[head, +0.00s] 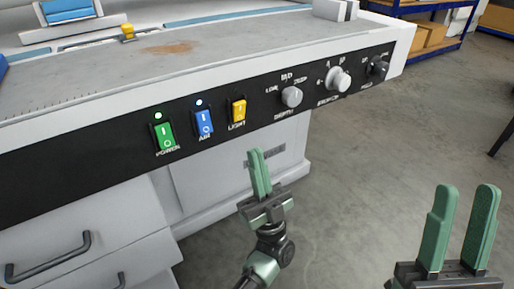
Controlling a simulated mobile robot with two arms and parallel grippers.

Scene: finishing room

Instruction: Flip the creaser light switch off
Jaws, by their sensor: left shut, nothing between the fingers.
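The light switch (238,110) is a yellow rocker labelled LIGHT on the black front panel (90,157) of the creaser (100,85). It is the rightmost of three rockers. I cannot tell its rocker position or whether a lamp above it is lit. My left gripper (260,170) is shut and empty, below and slightly right of the switch, apart from it in the picture. Its fingers point up. My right gripper (464,226) is open and empty at the lower right, over the floor, well away from the switch.
Left of the light switch are a blue AIR rocker (204,122) and a green POWER rocker (165,136), each with a lit lamp above. Several knobs, including a grey one (291,96), sit to the right. Drawers with handles are below left. Grey floor (390,130) lies open at right.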

